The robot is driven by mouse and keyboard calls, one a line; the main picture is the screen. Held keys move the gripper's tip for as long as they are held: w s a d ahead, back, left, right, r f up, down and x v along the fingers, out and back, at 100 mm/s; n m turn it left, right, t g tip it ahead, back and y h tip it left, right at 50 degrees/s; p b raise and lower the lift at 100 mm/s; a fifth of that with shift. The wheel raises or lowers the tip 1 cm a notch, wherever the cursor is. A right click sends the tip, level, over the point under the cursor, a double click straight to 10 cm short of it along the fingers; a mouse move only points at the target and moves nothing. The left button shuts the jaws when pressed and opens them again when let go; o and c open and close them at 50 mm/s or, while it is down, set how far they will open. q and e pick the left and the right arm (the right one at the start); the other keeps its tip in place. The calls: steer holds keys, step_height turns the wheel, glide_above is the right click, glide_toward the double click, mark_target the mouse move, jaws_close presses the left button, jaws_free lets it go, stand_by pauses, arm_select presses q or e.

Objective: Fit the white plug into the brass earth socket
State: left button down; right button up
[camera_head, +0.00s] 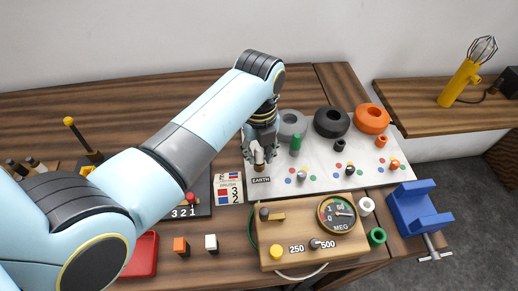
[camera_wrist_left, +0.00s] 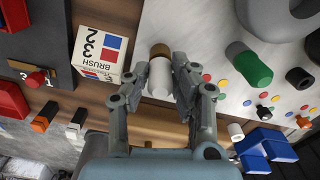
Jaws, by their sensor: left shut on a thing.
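My left gripper (camera_head: 261,156) is over the left end of the white marble-like panel (camera_head: 330,178), by the EARTH label. It is shut on the white plug (camera_wrist_left: 160,78), a pale cylinder between its fingers in the wrist view. The brass earth socket (camera_wrist_left: 160,51) shows as a brass-coloured round piece directly beyond the plug, in line with it. In the head view the socket (camera_head: 260,168) is a small brass patch below the fingertips. The plug's front end meets the brass in the picture; I cannot tell how deep it sits. My right gripper is not in view.
A green cylinder (camera_head: 296,144) and grey, black and orange rings (camera_head: 371,118) stand on the panel. A BRUSH box (camera_head: 228,188) is close left of the gripper. A wooden meter box (camera_head: 310,245) is in front, a blue vise (camera_head: 415,208) at right.

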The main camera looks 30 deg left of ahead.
mark_target(259, 149)
arm_select(q)
steer(key=shift+f, duration=0.45)
steer(key=c, duration=1)
jaws_free()
steer(key=shift+c, duration=0.2)
step_height(259, 149, up, 12)
steer(key=shift+f, duration=0.1)
